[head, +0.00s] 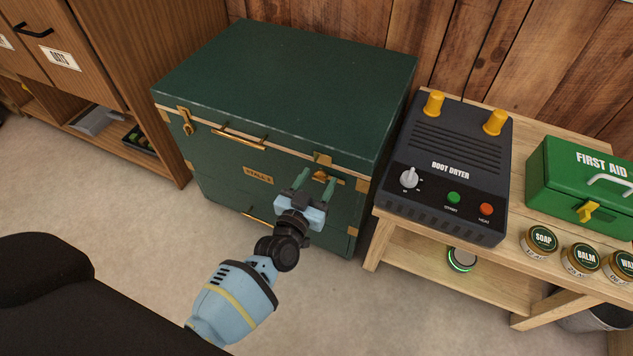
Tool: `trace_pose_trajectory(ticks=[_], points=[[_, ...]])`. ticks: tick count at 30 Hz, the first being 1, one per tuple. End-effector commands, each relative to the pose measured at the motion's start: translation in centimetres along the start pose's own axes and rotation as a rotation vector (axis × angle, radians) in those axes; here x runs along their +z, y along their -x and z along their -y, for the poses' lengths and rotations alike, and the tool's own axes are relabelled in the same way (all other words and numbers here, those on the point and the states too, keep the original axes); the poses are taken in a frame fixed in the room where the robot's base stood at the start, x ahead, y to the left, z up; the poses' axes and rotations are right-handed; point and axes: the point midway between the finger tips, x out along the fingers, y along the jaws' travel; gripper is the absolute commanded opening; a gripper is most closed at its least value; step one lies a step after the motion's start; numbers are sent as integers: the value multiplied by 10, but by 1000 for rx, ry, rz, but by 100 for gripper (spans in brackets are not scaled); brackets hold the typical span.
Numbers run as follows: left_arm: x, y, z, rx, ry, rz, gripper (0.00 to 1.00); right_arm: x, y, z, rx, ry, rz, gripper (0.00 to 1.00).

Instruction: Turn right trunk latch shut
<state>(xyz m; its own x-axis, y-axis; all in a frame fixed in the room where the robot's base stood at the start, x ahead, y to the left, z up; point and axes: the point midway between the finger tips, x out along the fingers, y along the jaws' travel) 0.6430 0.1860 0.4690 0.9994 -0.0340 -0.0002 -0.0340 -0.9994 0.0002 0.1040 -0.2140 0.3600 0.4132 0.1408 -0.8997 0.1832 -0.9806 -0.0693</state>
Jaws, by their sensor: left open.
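The green trunk (285,85) stands on the floor against the wooden wall, its lid down. The right trunk latch (321,175) is a small brass piece on the front near the right corner, partly hidden by my gripper. My left gripper (311,183) is open, its two green fingers close to this latch; I cannot tell whether they touch it. The left trunk latch (186,121) is a brass piece at the front left corner. A brass handle (239,137) lies between the two latches. My right gripper is out of view.
A wooden bench (398,228) right of the trunk holds a boot dryer (450,150), a green first aid box (575,178) and several round tins (540,241). A wooden cabinet (140,50) stands at left. The floor before the trunk is clear.

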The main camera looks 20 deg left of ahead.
Motion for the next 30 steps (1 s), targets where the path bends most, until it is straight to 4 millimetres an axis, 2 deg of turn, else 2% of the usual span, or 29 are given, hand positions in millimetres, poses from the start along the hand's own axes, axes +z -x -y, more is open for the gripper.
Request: trace_pose_trajectory(ticks=[2, 11, 20, 30], points=[[0, 0, 0, 0, 0, 0, 49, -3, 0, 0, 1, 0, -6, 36], [0, 0, 0, 0, 0, 0, 10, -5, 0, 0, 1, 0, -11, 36], [0, 0, 0, 0, 35, 0, 9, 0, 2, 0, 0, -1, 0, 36], [0, 0, 1, 0, 251, 0, 9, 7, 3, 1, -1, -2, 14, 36]])
